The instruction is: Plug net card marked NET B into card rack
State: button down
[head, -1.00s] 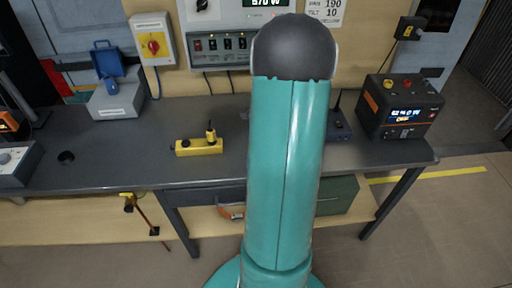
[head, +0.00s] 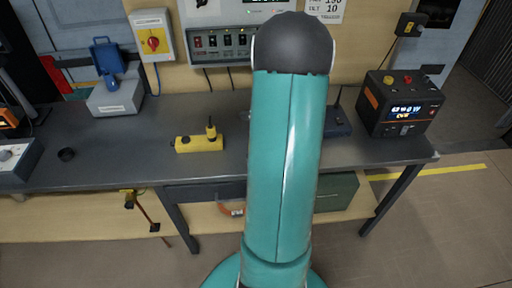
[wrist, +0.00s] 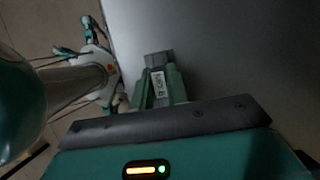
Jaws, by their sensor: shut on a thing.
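In the wrist view my gripper (wrist: 157,92) is shut on a dark grey card (wrist: 158,61). A white label with small dark lettering, seemingly NET B, faces the camera between the two green fingers. The card appears to be over the grey bench top (wrist: 235,65), near its edge; its height above it I cannot tell. In the head view my own teal arm covers the middle of the bench and hides the gripper and card. I cannot make out the card rack in either view; it may be behind my arm.
On the bench (head: 110,165) stand a yellow block (head: 199,144), a blue box with an antenna (head: 338,121), a black power unit (head: 402,103) and a grey device with a blue top (head: 115,98). A switch panel (head: 222,44) is on the wall. The left front is mostly clear.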

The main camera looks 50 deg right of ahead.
jog(key=c, duration=1.3)
grip_release()
jog(key=v, duration=1.4)
jog(key=shift+a, duration=0.1)
